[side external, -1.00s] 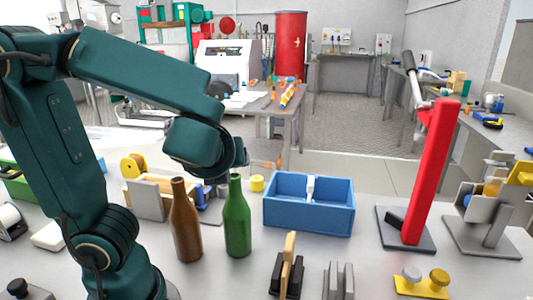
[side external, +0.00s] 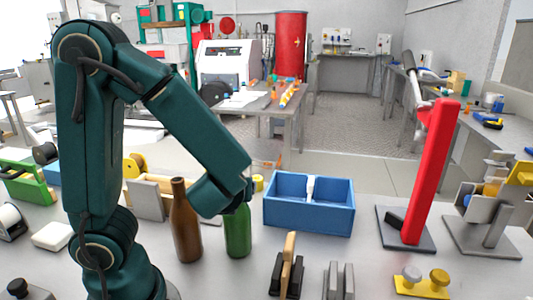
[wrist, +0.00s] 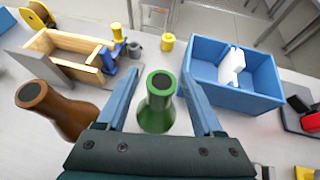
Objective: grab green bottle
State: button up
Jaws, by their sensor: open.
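The green bottle (side external: 238,232) stands upright on the table, its upper part hidden behind my arm in the side external view. In the wrist view the green bottle (wrist: 157,105) shows from above, its neck between the two open fingers. My gripper (wrist: 160,95) is open, with a blue finger on each side of the neck and a visible space on both sides. The brown bottle (side external: 186,225) stands upright just left of the green one; it also shows in the wrist view (wrist: 52,112), outside the left finger.
A blue two-compartment bin (side external: 308,218) stands to the right with a white object inside. A wooden box (wrist: 70,62) and a yellow cylinder (wrist: 167,42) lie beyond the bottles. A red press lever (side external: 432,170) stands farther right. Dark clamps (side external: 287,272) stand in front.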

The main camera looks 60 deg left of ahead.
jog(key=shift+w+a+f, duration=0.35)
jog(key=shift+a+f, duration=0.05)
jog(key=shift+a, duration=0.1)
grip_shut()
dwell(1.3)
